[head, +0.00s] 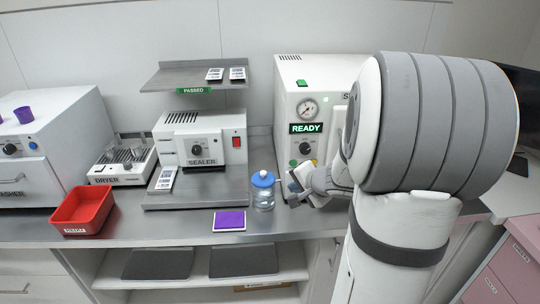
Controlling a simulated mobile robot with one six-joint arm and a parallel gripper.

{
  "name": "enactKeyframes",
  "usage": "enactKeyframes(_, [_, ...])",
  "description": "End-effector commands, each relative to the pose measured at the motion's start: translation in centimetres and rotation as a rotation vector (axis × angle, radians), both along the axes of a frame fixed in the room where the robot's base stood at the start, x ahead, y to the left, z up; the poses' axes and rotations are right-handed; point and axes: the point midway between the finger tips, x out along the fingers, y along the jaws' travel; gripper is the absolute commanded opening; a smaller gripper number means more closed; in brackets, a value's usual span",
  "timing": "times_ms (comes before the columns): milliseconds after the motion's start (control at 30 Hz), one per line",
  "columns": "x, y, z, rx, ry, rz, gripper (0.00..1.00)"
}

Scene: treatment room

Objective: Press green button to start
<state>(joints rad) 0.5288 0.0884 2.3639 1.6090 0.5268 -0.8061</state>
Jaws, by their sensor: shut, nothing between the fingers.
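A white machine (325,72) stands on the right of the steel counter. Its front carries a pressure gauge (307,108), a green-lit READY display (306,128) and a dark knob (304,148). My gripper (292,190) is shut and empty, low before the machine's front, just right of the bottle. I cannot tell whether it touches the machine. My arm hides the machine's right side.
A blue-capped bottle (263,192) stands close left of my gripper. A purple packet (229,220) lies at the counter's front edge. A sealer (202,140), a red tray (82,211), a dryer rack (124,165) and a washer (50,140) stand further left.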

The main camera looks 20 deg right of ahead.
Motion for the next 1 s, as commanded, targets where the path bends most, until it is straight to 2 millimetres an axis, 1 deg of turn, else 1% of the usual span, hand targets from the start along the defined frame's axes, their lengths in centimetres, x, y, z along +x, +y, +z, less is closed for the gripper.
enactKeyframes(33, [0.1, -1.1, -0.7, 0.010, 0.003, -0.039, 0.00])
enactKeyframes(100, [0.2, -1.9, -1.1, 0.015, 0.003, -0.072, 0.00])
enactKeyframes(167, [0.3, -2.3, -1.3, 0.018, 0.003, -0.088, 0.00])
enactKeyframes(567, [0.5, -2.4, -1.2, 0.019, 0.003, -0.091, 0.00])
enactKeyframes(667, [1.1, -2.6, -1.1, 0.018, 0.002, -0.090, 0.00])
enactKeyframes(767, [2.2, -2.9, -1.0, 0.019, 0.003, -0.090, 0.00])
enactKeyframes(1000, [5.6, -3.9, -0.9, 0.019, 0.003, -0.090, 0.00])
